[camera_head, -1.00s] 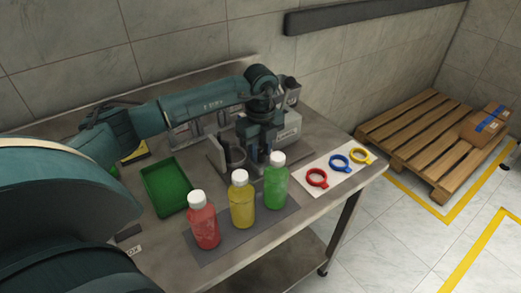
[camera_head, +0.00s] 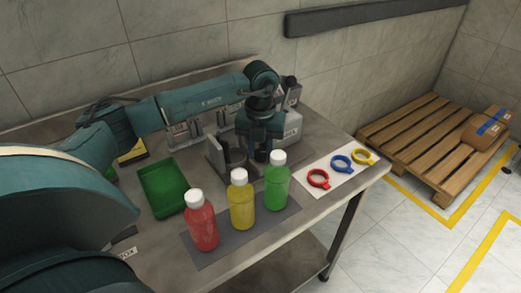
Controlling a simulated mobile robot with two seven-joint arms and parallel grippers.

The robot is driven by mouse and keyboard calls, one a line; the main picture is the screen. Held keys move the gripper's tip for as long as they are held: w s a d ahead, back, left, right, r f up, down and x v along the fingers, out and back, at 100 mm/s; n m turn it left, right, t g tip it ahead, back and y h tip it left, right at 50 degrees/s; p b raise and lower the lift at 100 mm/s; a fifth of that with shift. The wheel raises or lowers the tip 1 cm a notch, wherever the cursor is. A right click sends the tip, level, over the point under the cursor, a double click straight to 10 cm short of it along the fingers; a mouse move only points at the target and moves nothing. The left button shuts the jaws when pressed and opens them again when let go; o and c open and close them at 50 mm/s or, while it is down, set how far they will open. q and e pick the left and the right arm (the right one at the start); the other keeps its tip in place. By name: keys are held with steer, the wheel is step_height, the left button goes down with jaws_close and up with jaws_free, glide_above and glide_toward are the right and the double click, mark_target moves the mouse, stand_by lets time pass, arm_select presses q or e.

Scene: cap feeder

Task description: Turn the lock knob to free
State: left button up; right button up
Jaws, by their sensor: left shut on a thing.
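My left gripper (camera_head: 262,150) points down at the grey cap feeder (camera_head: 291,126) on the steel table, behind the green bottle. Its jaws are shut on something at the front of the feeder. My own wrist and the bottles cover the contact, and the part is too small to make out; it appears to be where the lock knob sits. The knob's setting cannot be read. My right gripper is not in view.
Red (camera_head: 202,226), yellow (camera_head: 241,205) and green (camera_head: 277,185) capped bottles stand on a dark mat (camera_head: 215,255) in front. A green tray (camera_head: 163,187) lies left. Red (camera_head: 318,178), blue (camera_head: 341,163) and yellow (camera_head: 363,156) rings lie on a white sheet at the right.

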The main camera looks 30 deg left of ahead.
mark_target(260, 152)
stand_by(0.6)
arm_select(q)
steer(key=o, duration=1)
steer(key=shift+c, duration=0.2)
steer(key=shift+r, duration=0.1)
step_height(260, 152, up, 13)
steer(key=shift+b, duration=0.4)
